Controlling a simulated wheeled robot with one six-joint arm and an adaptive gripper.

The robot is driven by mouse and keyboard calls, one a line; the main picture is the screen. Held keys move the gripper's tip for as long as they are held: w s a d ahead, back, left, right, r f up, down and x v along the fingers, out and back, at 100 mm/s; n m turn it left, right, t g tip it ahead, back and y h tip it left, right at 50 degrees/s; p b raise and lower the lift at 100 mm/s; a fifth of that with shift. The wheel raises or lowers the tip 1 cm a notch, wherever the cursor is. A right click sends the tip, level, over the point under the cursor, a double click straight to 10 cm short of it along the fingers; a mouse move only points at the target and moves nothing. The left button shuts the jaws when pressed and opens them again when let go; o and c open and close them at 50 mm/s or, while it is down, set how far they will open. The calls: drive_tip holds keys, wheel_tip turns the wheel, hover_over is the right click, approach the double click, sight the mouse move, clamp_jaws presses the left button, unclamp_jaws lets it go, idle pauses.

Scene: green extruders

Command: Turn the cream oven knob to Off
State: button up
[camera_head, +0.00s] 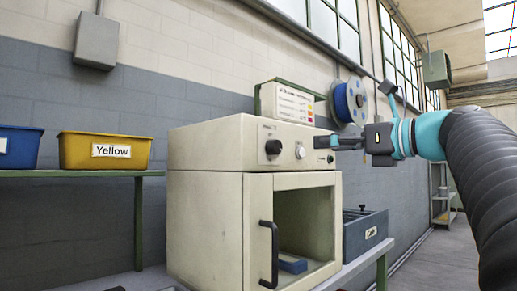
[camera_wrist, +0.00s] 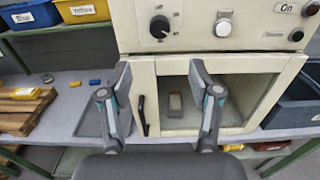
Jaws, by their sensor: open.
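The cream oven (camera_head: 205,210) stands on a bench with its control panel above the door; it also shows in the wrist view (camera_wrist: 200,48). A black round knob (camera_head: 273,147) with a pale pointer mark is on the panel's left; it also shows in the wrist view (camera_wrist: 159,26). My gripper (camera_head: 325,142) is open and empty at panel height in the head view, right of the knobs. In the wrist view its fingers (camera_wrist: 158,72) are apart below the black knob, touching nothing.
A black door handle (camera_head: 268,254) juts out under the panel. A blue item (camera_head: 292,267) lies in the oven. A yellow bin (camera_head: 104,151) and blue bin (camera_head: 18,146) stand left, a dark bin (camera_head: 365,234) right. A blue spool (camera_head: 350,102) is behind.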

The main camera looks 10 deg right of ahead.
sight(278, 148)
drive_tip(key=x, duration=1.3)
drive_tip(key=shift+w+a, duration=0.1)
drive_tip(key=shift+a, duration=0.05)
drive_tip(key=c, duration=1.1)
drive_tip(key=shift+c, duration=0.2)
